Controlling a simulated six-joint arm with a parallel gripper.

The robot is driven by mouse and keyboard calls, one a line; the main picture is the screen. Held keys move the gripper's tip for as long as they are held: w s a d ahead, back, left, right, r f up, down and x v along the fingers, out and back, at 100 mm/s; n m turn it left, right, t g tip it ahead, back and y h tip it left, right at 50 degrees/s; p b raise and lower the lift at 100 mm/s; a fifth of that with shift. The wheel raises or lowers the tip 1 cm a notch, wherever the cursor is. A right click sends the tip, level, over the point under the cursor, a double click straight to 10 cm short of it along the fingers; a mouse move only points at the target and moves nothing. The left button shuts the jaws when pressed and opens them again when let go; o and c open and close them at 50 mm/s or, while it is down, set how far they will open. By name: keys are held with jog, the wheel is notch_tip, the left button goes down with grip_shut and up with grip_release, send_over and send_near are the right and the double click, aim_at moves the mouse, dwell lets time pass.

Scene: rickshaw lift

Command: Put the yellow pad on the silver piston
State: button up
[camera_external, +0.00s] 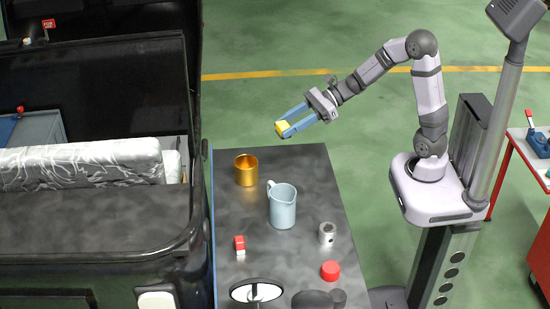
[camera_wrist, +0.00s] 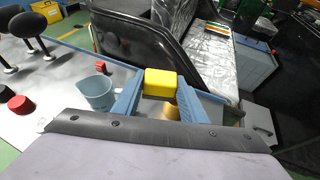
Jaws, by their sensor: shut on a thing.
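My gripper (camera_external: 284,127) is shut on the yellow pad (camera_external: 283,128) and holds it in the air above the far end of the grey table. In the wrist view the yellow pad (camera_wrist: 161,83) sits between the two blue fingers of my gripper (camera_wrist: 158,90). The silver piston (camera_external: 327,233) stands upright on the table towards the near right, well apart from my gripper. I cannot make out the piston in the wrist view.
A gold cup (camera_external: 246,171) stands below and left of my gripper. A pale blue jug (camera_external: 283,207) stands mid-table, between the gripper and the piston. A red-and-white block (camera_external: 239,246), a red cylinder (camera_external: 331,271) and a round mirror (camera_external: 257,292) are nearer. A black vehicle (camera_external: 100,225) borders the left.

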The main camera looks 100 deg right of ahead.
jog(key=a+n+g+y, duration=0.3)
jog(key=a+n+y, duration=0.2)
jog(key=a, duration=0.5)
jog(key=n+g+y+b, duration=0.1)
jog(key=n+g+y, duration=0.4)
jog(key=n+g, duration=0.5)
send_over(327, 224)
notch_tip(327, 224, down, 4)
jog(key=f, duration=0.1)
jog(key=shift+h, duration=0.3)
jog(key=shift+f, duration=5.1)
jog(key=shift+f+b, duration=0.15)
jog(key=shift+b, duration=0.15)
jog(key=o, duration=1)
